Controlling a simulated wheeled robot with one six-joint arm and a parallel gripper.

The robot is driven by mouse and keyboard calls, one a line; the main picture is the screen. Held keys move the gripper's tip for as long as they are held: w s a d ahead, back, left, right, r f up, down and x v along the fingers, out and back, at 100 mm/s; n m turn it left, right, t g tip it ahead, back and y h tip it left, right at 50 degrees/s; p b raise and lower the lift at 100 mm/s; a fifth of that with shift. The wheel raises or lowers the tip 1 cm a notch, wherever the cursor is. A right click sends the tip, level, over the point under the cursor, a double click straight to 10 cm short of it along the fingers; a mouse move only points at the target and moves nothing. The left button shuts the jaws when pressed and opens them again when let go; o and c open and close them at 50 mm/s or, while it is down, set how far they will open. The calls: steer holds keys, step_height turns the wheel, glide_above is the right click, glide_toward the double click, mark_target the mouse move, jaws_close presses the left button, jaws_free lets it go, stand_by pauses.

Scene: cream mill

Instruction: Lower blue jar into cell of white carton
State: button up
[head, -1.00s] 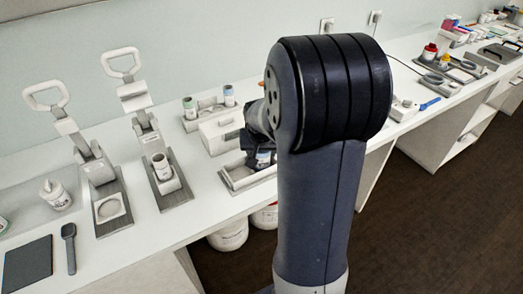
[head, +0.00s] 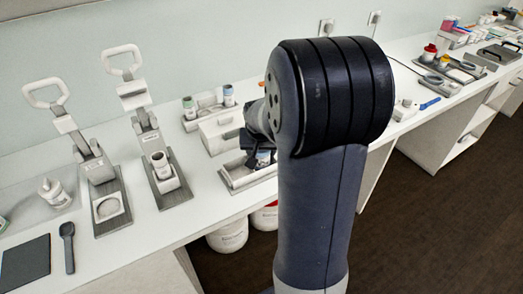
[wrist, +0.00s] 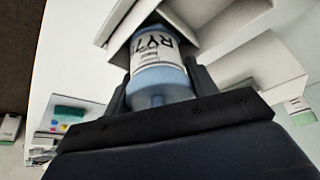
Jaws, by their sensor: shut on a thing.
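The blue jar (wrist: 160,75) has a white label with dark lettering and sits between the fingers of my gripper (wrist: 158,92) in the wrist view. My gripper is shut on it. The head view shows the jar (head: 264,157) small, at the white carton, partly hidden by my gripper and arm. The white carton (head: 236,187) is an open tray on the counter. In the wrist view its pale walls (wrist: 205,25) rise around the far end of the jar. I cannot tell whether the jar touches the carton floor.
A white box (head: 218,132) stands behind the carton, and a rack with two jars (head: 207,108) is behind that. Two lever presses stand to the left, one holding a white jar (head: 160,161). Buckets (head: 228,236) sit below the counter edge. Bare counter lies between press and carton.

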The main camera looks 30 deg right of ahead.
mark_target(262, 160)
steer(key=shift+s+a+f+b, duration=0.1)
steer(key=shift+s+f+b, duration=0.15)
steer(key=shift+f, duration=0.3)
steer(key=shift+s+a+f+b, duration=0.1)
steer(key=shift+s+f, duration=0.1)
steer(key=shift+f, duration=0.3)
steer(key=shift+s+f+b, duration=0.15)
steer(key=shift+f+b, duration=0.2)
steer(key=shift+b, duration=0.05)
steer(key=o, duration=0.7)
steer(key=shift+o, duration=0.6)
steer(key=shift+w+r+p, duration=0.25)
steer(key=shift+r+p, duration=0.35)
steer(key=shift+r, duration=0.1)
steer(key=shift+w+r+p, duration=0.2)
steer(key=shift+r+p, duration=0.4)
steer(key=shift+r, duration=0.1)
steer(key=shift+d+r+p, duration=0.25)
steer(key=shift+r+p, duration=0.55)
steer(key=shift+r, duration=0.9)
steer(key=shift+w+p, duration=0.1)
steer(key=shift+p, duration=0.2)
